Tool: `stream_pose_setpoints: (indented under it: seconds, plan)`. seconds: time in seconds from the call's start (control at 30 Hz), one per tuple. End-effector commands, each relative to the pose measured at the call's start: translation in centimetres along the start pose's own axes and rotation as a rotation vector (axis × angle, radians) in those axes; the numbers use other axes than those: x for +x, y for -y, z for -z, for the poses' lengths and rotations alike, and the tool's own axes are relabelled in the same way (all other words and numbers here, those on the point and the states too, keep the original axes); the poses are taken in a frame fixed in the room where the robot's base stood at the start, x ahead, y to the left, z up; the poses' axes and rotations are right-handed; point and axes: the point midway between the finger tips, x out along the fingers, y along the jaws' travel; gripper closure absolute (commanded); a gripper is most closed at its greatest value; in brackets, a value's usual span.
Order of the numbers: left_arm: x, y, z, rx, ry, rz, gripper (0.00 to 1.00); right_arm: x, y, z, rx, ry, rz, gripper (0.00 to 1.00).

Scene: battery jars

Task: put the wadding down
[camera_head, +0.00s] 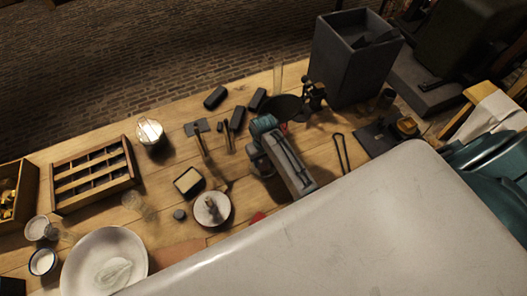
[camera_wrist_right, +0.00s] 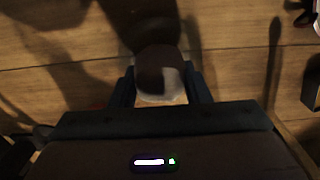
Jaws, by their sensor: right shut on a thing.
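In the head view I cannot make the wadding out. My left gripper is not in view.
The wooden bench (camera_head: 165,215) holds a compartment rack (camera_head: 92,178), a large white dish (camera_head: 105,265), a round pale dish (camera_head: 212,208) and a square tin (camera_head: 188,181). Hammers and dark blocks (camera_head: 215,98) lie behind. A tall grey bin (camera_head: 350,60) stands at the back right.

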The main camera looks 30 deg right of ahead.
Motion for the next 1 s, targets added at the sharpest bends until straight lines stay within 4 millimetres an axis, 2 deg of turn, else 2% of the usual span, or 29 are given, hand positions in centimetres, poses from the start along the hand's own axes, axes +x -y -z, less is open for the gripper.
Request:
stream_pose_setpoints:
  seconds: [0.37,0.4,0.47,0.5,0.83,1.0]
  plan:
    - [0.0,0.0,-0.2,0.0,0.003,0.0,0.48,0.5,0.0,0.0,0.0,0.001,0.0,0.82]
    - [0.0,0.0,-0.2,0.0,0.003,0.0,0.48,0.5,0.0,0.0,0.0,0.0,0.0,0.49]
    - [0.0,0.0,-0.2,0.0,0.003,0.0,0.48,0.5,0.0,0.0,0.0,0.0,0.0,0.38]
    - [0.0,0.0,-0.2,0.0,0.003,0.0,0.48,0.4,0.0,0.0,0.0,0.0,0.0,0.36]
    - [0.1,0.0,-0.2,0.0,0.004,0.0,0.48,0.1,0.0,0.0,0.0,-0.002,0.0,0.36]
    - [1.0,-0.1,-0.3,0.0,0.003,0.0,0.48,-1.9,0.0,0.1,0.0,-0.006,0.0,0.36]
